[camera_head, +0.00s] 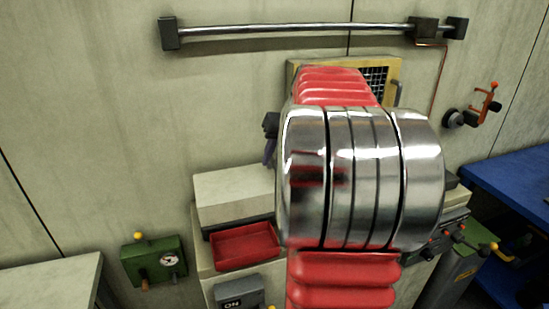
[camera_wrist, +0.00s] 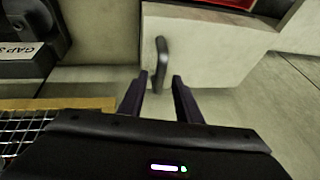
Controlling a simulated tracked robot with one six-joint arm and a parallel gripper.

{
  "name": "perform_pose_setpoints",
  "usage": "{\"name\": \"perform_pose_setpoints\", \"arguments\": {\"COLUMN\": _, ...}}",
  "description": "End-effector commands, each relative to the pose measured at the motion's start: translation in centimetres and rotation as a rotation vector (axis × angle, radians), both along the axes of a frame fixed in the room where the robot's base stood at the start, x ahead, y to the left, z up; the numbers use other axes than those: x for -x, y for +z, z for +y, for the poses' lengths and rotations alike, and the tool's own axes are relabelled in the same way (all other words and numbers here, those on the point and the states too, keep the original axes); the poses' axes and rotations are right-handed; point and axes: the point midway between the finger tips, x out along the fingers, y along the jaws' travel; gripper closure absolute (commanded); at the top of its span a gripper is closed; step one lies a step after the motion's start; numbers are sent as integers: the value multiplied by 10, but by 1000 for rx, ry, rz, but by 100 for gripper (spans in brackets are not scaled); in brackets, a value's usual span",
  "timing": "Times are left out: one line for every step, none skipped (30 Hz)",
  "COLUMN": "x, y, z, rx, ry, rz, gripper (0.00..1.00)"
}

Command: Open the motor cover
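A pale box-shaped cover (camera_head: 235,197), which looks like the motor cover, sits on the machine behind the red tray. In the wrist view the pale cover (camera_wrist: 205,48) has a dark upright handle (camera_wrist: 162,62). My gripper (camera_wrist: 160,76) is open, with one finger on each side of the handle in the picture. I cannot tell whether the handle lies between the tips or just beyond them. No contact shows. In the head view my gripper (camera_head: 268,152) is small, beside the cover's far right, partly hidden by my arm. The handle is not visible there.
A red tray (camera_head: 246,247) is in front of the cover. A yellow-framed mesh panel (camera_head: 390,75) stands behind my arm; its mesh (camera_wrist: 22,127) is close below the gripper in the wrist view. A rail (camera_head: 290,28) crosses the wall.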

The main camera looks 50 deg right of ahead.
Motion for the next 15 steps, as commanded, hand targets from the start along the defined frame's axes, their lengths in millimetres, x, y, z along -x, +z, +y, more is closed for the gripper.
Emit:
{"name": "perform_pose_setpoints", "arguments": {"x": 0, "y": 0, "z": 0, "rx": 0, "ry": 0, "rz": 0, "gripper": 69}}
{"name": "perform_pose_setpoints", "arguments": {"x": 0, "y": 0, "z": 0, "rx": 0, "ry": 0, "rz": 0, "gripper": 69}}
{"name": "perform_pose_setpoints", "arguments": {"x": 0, "y": 0, "z": 0, "rx": 0, "ry": 0, "rz": 0, "gripper": 69}}
{"name": "perform_pose_setpoints", "arguments": {"x": 0, "y": 0, "z": 0, "rx": 0, "ry": 0, "rz": 0, "gripper": 69}}
{"name": "perform_pose_setpoints", "arguments": {"x": 0, "y": 0, "z": 0, "rx": 0, "ry": 0, "rz": 0, "gripper": 69}}
{"name": "perform_pose_setpoints", "arguments": {"x": 0, "y": 0, "z": 0, "rx": 0, "ry": 0, "rz": 0, "gripper": 69}}
{"name": "perform_pose_setpoints", "arguments": {"x": 0, "y": 0, "z": 0, "rx": 0, "ry": 0, "rz": 0, "gripper": 70}}
{"name": "perform_pose_setpoints", "arguments": {"x": 0, "y": 0, "z": 0, "rx": 0, "ry": 0, "rz": 0, "gripper": 72}}
{"name": "perform_pose_setpoints", "arguments": {"x": 0, "y": 0, "z": 0, "rx": 0, "ry": 0, "rz": 0, "gripper": 75}}
{"name": "perform_pose_setpoints", "arguments": {"x": 0, "y": 0, "z": 0, "rx": 0, "ry": 0, "rz": 0, "gripper": 77}}
{"name": "perform_pose_setpoints", "arguments": {"x": 0, "y": 0, "z": 0, "rx": 0, "ry": 0, "rz": 0, "gripper": 79}}
{"name": "perform_pose_setpoints", "arguments": {"x": 0, "y": 0, "z": 0, "rx": 0, "ry": 0, "rz": 0, "gripper": 82}}
{"name": "perform_pose_setpoints", "arguments": {"x": 0, "y": 0, "z": 0, "rx": 0, "ry": 0, "rz": 0, "gripper": 84}}
{"name": "perform_pose_setpoints", "arguments": {"x": 0, "y": 0, "z": 0, "rx": 0, "ry": 0, "rz": 0, "gripper": 86}}
{"name": "perform_pose_setpoints", "arguments": {"x": 0, "y": 0, "z": 0, "rx": 0, "ry": 0, "rz": 0, "gripper": 89}}
